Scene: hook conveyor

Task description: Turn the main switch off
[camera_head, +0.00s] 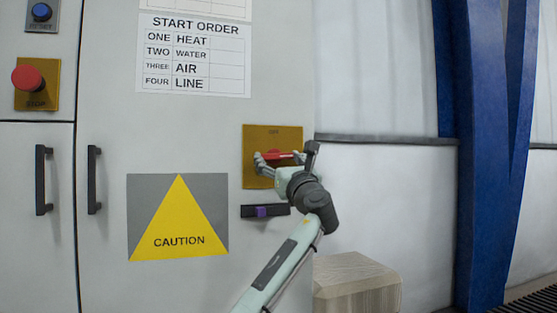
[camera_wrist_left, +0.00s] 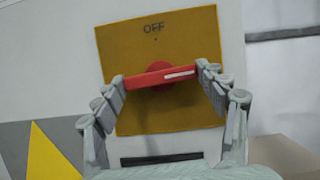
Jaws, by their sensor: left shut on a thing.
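The main switch is a red bar handle (camera_head: 283,155) on an ochre plate (camera_head: 258,134) on the cabinet's right part. In the left wrist view the red handle (camera_wrist_left: 150,78) lies nearly level, its right end slightly higher, with a white mark on that right end. The word OFF stands at the top of the plate (camera_wrist_left: 160,118). My left gripper (camera_head: 279,158) is shut on the handle, with one finger at each end; it also shows in the left wrist view (camera_wrist_left: 161,75). My right gripper is in neither view.
A black slot with a purple piece (camera_head: 262,211) sits just below the plate. A red STOP button (camera_head: 27,77), a blue RESET button (camera_head: 41,12) and black door handles (camera_head: 93,180) are at left. A wooden block (camera_head: 355,284) stands at lower right, before a blue post (camera_head: 480,150).

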